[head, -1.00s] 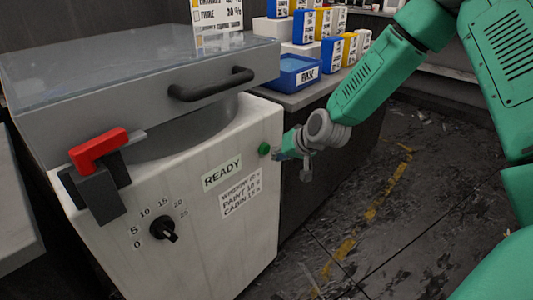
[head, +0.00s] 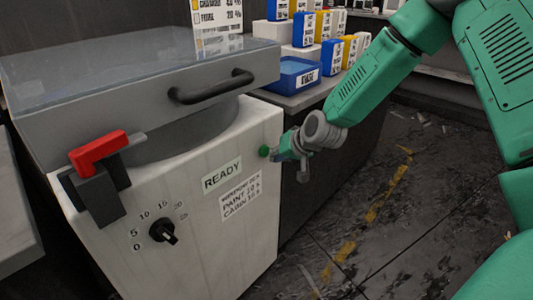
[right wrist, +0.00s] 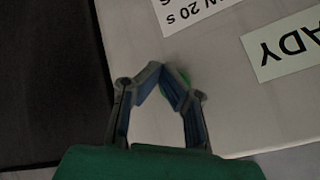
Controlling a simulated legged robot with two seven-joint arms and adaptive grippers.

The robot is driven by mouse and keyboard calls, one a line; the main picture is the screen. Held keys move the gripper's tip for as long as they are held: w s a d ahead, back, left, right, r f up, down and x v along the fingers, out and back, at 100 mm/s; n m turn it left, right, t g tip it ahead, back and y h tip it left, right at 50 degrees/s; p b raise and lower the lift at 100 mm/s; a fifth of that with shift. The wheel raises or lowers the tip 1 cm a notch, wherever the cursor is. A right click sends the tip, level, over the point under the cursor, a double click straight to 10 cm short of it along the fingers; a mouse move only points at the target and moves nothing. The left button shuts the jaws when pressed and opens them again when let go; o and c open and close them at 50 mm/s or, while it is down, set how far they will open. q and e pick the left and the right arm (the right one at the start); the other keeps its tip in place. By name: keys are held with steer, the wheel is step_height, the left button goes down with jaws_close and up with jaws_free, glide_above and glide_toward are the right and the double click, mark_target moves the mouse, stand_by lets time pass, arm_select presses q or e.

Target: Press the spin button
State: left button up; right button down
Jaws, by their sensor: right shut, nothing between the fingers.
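The spin button is a small round green button (head: 264,151) on the upper right of the white machine's front (head: 200,240). My right gripper (head: 273,153) is shut and empty, with its fingertips right at the button. In the right wrist view the fingertips (right wrist: 163,70) meet in front of the green button (right wrist: 184,76), which is partly hidden behind them. I cannot tell whether they touch it. The machine's display reads READY (head: 222,175). My left gripper is not in view.
The machine's lid (head: 140,85) is down, with a black handle (head: 210,88). A red latch (head: 97,150) and a black dial (head: 163,231) are at left on the machine. A blue bin (head: 299,74) and several boxes stand on the bench behind.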

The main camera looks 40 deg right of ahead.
steer(key=shift+w, duration=0.1)
stand_by(0.6)
steer(key=shift+w+a+r, duration=0.1)
steer(key=shift+w+a, duration=0.05)
steer(key=shift+w, duration=0.1)
steer(key=shift+w+a, duration=0.1)
steer(key=shift+w, duration=0.45)
stand_by(0.7)
steer(key=shift+p, duration=0.3)
steer(key=shift+s+d+p, duration=0.25)
steer(key=shift+s+p, duration=0.15)
steer(key=shift+s, duration=0.55)
